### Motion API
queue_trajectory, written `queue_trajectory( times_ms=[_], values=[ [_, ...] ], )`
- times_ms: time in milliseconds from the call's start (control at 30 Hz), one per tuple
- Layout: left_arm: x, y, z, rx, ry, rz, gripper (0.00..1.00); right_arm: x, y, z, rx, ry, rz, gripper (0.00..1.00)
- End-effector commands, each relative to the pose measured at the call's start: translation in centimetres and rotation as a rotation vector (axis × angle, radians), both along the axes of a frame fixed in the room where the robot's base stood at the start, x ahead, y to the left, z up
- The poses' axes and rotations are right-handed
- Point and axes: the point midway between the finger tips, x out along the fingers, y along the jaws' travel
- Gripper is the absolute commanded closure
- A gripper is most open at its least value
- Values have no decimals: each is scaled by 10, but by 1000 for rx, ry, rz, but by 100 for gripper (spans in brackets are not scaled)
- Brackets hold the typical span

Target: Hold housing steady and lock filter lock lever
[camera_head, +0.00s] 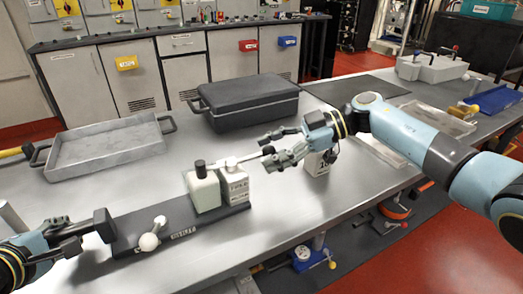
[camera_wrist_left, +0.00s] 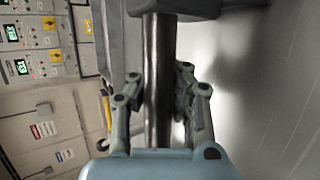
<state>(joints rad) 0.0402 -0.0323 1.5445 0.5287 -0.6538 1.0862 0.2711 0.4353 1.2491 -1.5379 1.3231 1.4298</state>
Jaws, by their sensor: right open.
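The housing is a dark base plate (camera_head: 180,232) with a label and pale blocks (camera_head: 205,190) on its right part. A lever (camera_head: 250,156) reaches from the block tops to the right. A smaller lever with a white ball knob (camera_head: 149,241) sits on the plate's left part. My left gripper (camera_head: 74,232) is at the plate's left end, its fingers on both sides of a dark round handle bar (camera_wrist_left: 159,85) and apparently closed on it. My right gripper (camera_head: 282,148) is open around or beside the lever's tip; contact cannot be told.
A grey tray (camera_head: 110,160) and a black case (camera_head: 248,101) stand behind the housing. The table front (camera_head: 300,215) right of the housing is clear.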

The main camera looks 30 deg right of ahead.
Motion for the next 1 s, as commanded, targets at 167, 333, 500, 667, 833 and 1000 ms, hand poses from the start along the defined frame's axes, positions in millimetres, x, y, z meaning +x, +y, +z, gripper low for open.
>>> queue_trajectory(
  times_ms=[167,333,500,667,833,1000],
  values=[
    [1,-1,2,-4,-3,1,100,-12,-32,12,-7,1,-1,47],
    [1,-1,2,-4,-3,1,100,-25,-65,27,-7,2,-1,47],
    [1,-1,2,-4,-3,1,100,-34,-87,37,-2,2,-1,47],
    [1,-1,2,-4,-3,1,100,-38,-95,42,-1,1,1,47],
    [1,-1,2,-4,-2,1,100,-38,-96,42,0,0,1,47],
    [1,-1,2,-3,-2,1,85,-38,-96,42,0,0,0,47]
  ],
)
